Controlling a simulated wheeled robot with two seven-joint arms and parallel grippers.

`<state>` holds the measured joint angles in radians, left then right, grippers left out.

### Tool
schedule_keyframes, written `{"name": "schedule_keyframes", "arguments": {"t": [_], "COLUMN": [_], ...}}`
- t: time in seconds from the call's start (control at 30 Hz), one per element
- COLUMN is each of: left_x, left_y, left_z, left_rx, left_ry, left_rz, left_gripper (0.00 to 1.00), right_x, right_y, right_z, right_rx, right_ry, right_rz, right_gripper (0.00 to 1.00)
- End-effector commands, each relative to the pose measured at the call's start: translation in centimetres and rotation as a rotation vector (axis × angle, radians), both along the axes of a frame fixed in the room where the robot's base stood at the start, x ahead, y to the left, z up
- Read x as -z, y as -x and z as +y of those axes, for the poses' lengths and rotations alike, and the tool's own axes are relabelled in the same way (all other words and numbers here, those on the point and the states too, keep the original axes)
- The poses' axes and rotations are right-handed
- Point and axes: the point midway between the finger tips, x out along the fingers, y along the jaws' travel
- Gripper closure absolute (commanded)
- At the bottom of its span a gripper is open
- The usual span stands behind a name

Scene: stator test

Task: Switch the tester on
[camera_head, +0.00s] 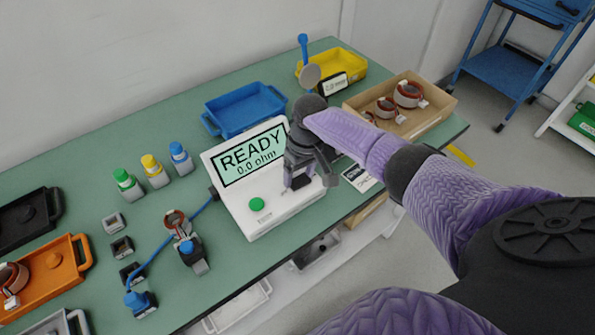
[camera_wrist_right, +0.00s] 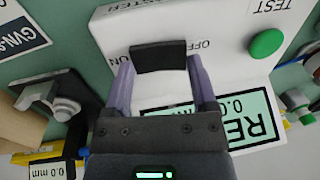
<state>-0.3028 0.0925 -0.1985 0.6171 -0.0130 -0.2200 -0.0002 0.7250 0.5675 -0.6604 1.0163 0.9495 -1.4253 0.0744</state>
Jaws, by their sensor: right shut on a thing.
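The white tester (camera_head: 240,206) stands on the green bench, and its screen (camera_head: 255,150) is lit with "READY 0.0 ohm". A green button (camera_head: 257,204) is on its front face, and it also shows in the right wrist view (camera_wrist_right: 267,44) below "TEST". A black rocker switch (camera_wrist_right: 160,57) sits beside ON and OFF labels. My right gripper (camera_head: 296,186) is at the tester's right side. In the right wrist view its two fingers (camera_wrist_right: 160,72) are on either side of the switch, shut on it. My left gripper is not in view.
A blue tray (camera_head: 214,127) stands behind the tester. A cardboard box (camera_head: 433,108) with several wound stators is at the right. Green, yellow and blue bottles stand left of the tester. A blue-cabled probe and an orange tray (camera_head: 71,250) are at the left.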

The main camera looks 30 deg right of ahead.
Motion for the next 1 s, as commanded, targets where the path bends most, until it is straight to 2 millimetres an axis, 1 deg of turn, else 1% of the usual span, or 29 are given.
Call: {"name": "schedule_keyframes", "arguments": {"t": [0.2, 0.23, 0.27, 0.3, 0.33, 0.53, 0.6, 0.67, 0.8, 0.9, 1.0], "left_x": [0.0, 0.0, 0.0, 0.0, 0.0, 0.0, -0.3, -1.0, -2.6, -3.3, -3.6], "left_y": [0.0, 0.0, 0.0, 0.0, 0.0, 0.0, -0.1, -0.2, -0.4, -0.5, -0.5], "left_z": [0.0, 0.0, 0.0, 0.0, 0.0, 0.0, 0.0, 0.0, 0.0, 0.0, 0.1], "left_rx": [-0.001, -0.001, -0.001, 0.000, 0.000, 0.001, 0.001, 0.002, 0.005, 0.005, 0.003], "left_ry": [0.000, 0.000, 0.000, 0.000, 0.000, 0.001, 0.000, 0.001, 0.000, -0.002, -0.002], "left_rz": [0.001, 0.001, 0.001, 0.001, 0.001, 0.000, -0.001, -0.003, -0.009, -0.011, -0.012], "left_gripper": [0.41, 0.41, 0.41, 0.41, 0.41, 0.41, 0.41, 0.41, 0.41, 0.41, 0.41], "right_x": [0.0, 0.0, 0.0, 0.0, 0.0, 0.0, -0.7, -1.9, -5.8, -7.9, -9.3], "right_y": [0.0, 0.0, 0.0, 0.0, 0.0, 0.0, -0.1, -0.1, -0.1, -0.1, -0.1], "right_z": [0.0, 0.0, 0.0, 0.0, 0.0, 0.0, 0.0, -0.2, -0.7, -1.1, -1.2], "right_rx": [0.000, 0.000, 0.000, 0.000, 0.000, 0.000, -0.001, -0.001, 0.000, 0.000, -0.001], "right_ry": [0.000, 0.000, 0.001, 0.001, 0.001, 0.001, 0.001, 0.002, 0.002, 0.002, 0.002], "right_rz": [-0.001, -0.001, -0.001, -0.001, -0.001, -0.001, -0.002, -0.003, -0.004, -0.004, -0.002], "right_gripper": [0.85, 0.20, 0.14, 0.05, 0.00, 0.00, 0.00, 0.00, 0.00, 0.00, 0.00]}}
